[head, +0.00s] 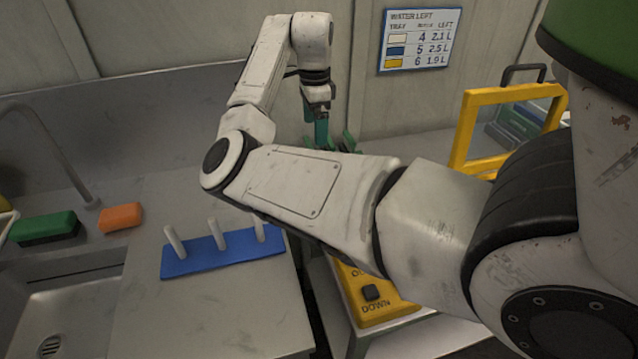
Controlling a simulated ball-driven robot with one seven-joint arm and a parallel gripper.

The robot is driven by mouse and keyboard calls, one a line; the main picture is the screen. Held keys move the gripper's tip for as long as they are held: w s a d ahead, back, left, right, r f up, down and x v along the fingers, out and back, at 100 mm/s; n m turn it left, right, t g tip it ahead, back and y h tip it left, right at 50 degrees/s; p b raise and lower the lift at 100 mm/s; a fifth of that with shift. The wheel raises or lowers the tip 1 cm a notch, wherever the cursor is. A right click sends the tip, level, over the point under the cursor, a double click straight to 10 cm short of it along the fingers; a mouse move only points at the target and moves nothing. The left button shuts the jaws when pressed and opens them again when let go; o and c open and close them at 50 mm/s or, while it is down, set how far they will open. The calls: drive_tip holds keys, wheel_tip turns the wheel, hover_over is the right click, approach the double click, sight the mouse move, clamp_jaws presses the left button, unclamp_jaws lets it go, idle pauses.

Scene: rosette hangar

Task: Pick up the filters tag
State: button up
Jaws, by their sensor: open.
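I cannot pick out a filters tag in the head view; my arm crosses the middle of the picture and hides part of the worktop behind it. My gripper (322,136) points down behind my forearm, near the back wall. Only its dark wrist and teal-green parts show, and its tips are partly hidden by the arm. It is open, and I see nothing held in it. I cannot tell what lies directly under it.
A blue rack (206,262) with white pegs stands on the left counter. A green sponge (42,229), an orange block (120,218) and a sink (60,305) are further left. A yellow button box (372,312), a yellow frame (466,130) and a wall sign (420,40) are right.

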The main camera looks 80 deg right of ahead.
wheel_tip(320, 180, down, 10)
drive_tip(key=b, duration=0.3)
drive_tip(key=shift+s+d+f+p, duration=0.1)
drive_tip(key=shift+s+f+p, duration=0.15)
drive_tip(key=shift+f, duration=1.1)
drive_tip(key=shift+s+d+f+p, duration=0.1)
drive_tip(key=shift+s+f, duration=0.15)
drive_tip(key=shift+f, duration=1.05)
drive_tip(key=c, duration=0.8)
